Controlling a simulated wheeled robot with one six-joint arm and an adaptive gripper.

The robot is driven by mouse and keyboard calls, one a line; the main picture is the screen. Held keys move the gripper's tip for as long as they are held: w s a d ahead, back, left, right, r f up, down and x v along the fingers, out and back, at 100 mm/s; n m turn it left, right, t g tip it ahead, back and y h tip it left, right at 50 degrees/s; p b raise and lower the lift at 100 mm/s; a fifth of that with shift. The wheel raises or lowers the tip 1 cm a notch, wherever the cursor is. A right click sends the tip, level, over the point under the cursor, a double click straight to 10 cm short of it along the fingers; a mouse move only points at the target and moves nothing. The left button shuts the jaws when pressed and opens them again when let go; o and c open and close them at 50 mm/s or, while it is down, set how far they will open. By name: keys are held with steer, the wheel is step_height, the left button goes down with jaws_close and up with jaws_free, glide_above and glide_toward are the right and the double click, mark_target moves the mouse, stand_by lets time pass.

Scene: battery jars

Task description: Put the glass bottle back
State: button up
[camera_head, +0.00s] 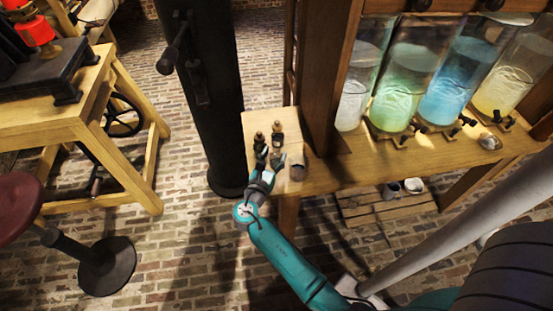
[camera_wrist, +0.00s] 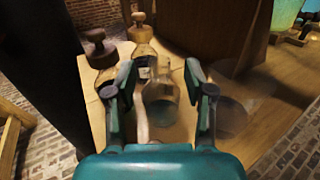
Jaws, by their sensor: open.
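A clear, stopperless glass bottle (camera_wrist: 160,98) stands upright on the small wooden table end (camera_wrist: 262,140). In the wrist view it appears between the fingers of my gripper (camera_wrist: 160,78), with space on both sides. My gripper (camera_head: 269,158) is open and empty, low over the table end in the head view. Two stoppered bottles stand close by: a brown-topped one (camera_wrist: 100,58) at the left and a labelled one (camera_wrist: 141,45) behind. They also show in the head view, the left one (camera_head: 259,143) and the back one (camera_head: 277,134). Whether the fingers touch the clear bottle cannot be told.
A transparent glass vessel (camera_wrist: 232,115) stands just right of my right finger. A wooden post (camera_head: 325,75) rises behind it. Large jars of coloured liquid (camera_head: 405,85) stand along the bench to the right. A dark column (camera_head: 205,90) is at the left.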

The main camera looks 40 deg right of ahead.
steer(key=shift+x, duration=1.35)
jaws_close()
